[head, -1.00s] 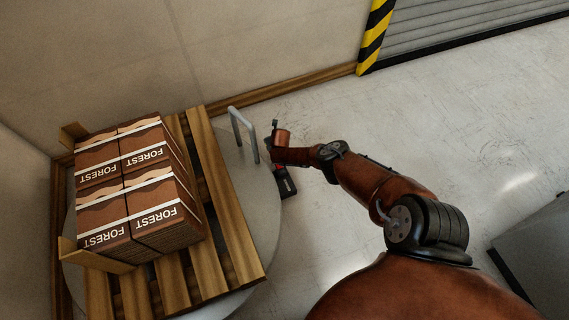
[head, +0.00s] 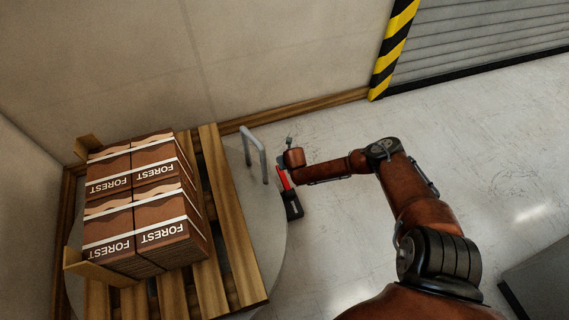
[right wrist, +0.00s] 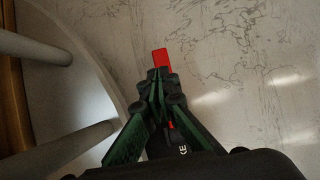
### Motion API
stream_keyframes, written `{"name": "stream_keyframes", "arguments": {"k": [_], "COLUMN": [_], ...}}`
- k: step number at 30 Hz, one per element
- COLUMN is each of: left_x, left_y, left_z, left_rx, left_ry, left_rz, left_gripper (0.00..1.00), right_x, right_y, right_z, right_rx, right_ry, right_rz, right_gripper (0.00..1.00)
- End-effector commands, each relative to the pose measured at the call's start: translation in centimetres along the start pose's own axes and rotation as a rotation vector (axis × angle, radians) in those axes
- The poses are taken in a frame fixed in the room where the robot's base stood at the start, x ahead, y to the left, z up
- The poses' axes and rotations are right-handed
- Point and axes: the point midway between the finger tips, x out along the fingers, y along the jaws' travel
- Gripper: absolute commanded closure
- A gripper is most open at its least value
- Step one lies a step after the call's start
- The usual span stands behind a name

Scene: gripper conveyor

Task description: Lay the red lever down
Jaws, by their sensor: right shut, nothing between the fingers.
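The red lever (head: 283,179) rises from a black base (head: 294,208) beside the round platform in the head view. It looks tilted, leaning toward the platform's metal rail. In the right wrist view the lever's red end (right wrist: 161,57) shows just beyond the fingertips of my right gripper (right wrist: 160,76). That gripper is shut and empty, with its fingers over the lever's line; whether they touch it I cannot tell. In the head view my right wrist is above the lever's upper end, and the fingers are hard to make out. My left gripper is in neither view.
A wooden pallet (head: 233,218) with several FOREST boxes (head: 165,238) stands on the round platform (head: 270,240). A grey bent rail (head: 263,155) rises close to the lever. The wall is behind; the floor (head: 335,220) to the right is open.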

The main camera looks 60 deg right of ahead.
Motion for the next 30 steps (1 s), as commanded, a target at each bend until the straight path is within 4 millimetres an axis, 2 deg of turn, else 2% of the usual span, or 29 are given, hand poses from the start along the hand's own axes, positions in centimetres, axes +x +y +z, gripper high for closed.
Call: {"name": "stream_keyframes", "arguments": {"k": [3,9,30], "left_x": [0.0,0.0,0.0], "left_y": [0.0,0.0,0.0], "left_z": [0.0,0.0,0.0], "left_rx": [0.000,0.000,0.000], "left_ry": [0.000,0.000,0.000], "left_rz": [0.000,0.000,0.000], "left_gripper": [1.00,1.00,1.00], "right_x": [-1.5,-2.7,-2.9], "right_y": [-0.1,0.0,0.0], "right_z": [0.1,0.0,0.0], "right_rx": [-0.001,0.000,0.000], "right_ry": [0.000,0.001,0.001], "right_rz": [0.000,0.000,0.000], "right_gripper": [1.00,1.00,1.00]}}
